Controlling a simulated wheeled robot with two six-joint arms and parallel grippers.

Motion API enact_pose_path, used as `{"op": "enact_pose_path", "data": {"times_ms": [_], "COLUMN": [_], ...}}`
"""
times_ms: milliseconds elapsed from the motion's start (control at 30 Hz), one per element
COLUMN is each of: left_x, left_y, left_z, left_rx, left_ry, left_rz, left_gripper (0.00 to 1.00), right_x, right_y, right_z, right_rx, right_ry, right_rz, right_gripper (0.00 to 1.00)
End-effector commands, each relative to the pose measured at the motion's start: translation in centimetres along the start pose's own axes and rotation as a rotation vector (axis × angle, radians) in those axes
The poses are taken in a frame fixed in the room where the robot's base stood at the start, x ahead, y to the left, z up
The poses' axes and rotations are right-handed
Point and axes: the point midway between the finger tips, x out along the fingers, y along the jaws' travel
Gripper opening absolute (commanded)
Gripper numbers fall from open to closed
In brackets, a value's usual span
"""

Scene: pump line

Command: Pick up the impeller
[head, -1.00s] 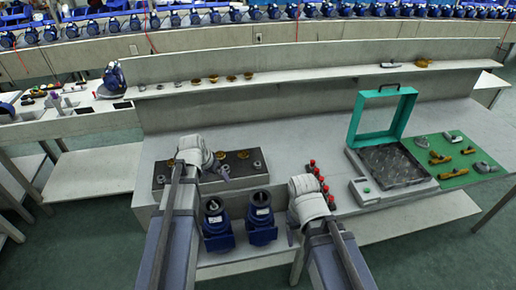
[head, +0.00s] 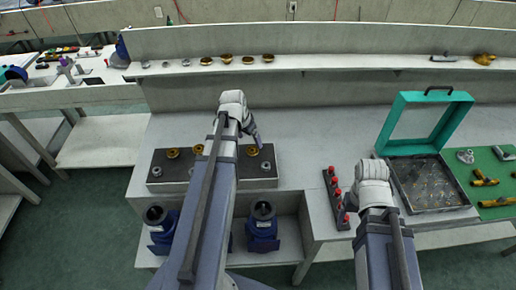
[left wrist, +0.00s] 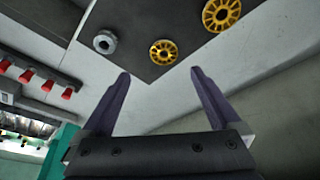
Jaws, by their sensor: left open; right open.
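In the head view one impeller (head: 252,152) sits near the mat's right part, with others (head: 172,153) further left. The left wrist view shows a small yellow wheel (left wrist: 163,52) just beyond the fingertips and a larger one (left wrist: 221,14) further off. My left gripper (head: 258,138) is open and empty above the back right of the mat; its spread fingers (left wrist: 160,73) show in the left wrist view. My right gripper (head: 351,206) is mostly hidden behind its own wrist, near the red-capped rack.
A grey nut (left wrist: 105,42) lies beside the small wheel. A rack with red caps (head: 337,192) stands right of the mat. Blue pumps (head: 262,226) stand below the front edge. A green-lidded case (head: 437,187) is at right. A back shelf (head: 320,63) holds small parts.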

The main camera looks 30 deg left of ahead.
Motion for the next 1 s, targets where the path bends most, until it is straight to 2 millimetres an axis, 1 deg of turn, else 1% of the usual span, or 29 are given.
{"op": "enact_pose_path", "data": {"times_ms": [300,467,567,667,867,1000], "left_x": [2.7,2.6,3.0,3.9,6.4,7.8], "left_y": [0.0,0.0,-0.1,-0.3,-0.8,-0.7], "left_z": [0.0,0.0,0.0,0.1,0.4,0.3], "left_rx": [0.001,0.001,0.001,0.0,0.0,0.001], "left_ry": [0.001,0.001,0.001,0.001,0.001,0.001], "left_rz": [0.0,0.0,0.0,0.0,0.0,0.0], "left_gripper": [0.97,0.97,0.97,0.97,0.97,0.97], "right_x": [2.6,2.5,2.9,3.7,6.2,7.5], "right_y": [-0.2,-0.2,-0.3,-0.3,-0.6,-0.7], "right_z": [-0.2,-0.1,-0.2,-0.2,-0.4,-0.5], "right_rx": [0.0,0.0,0.0,0.0,0.0,0.0], "right_ry": [0.0,0.0,0.0,0.0,0.0,0.0], "right_rz": [0.0,0.0,0.0,0.0,0.0,0.0], "right_gripper": [0.76,0.76,0.76,0.76,0.76,0.76]}}
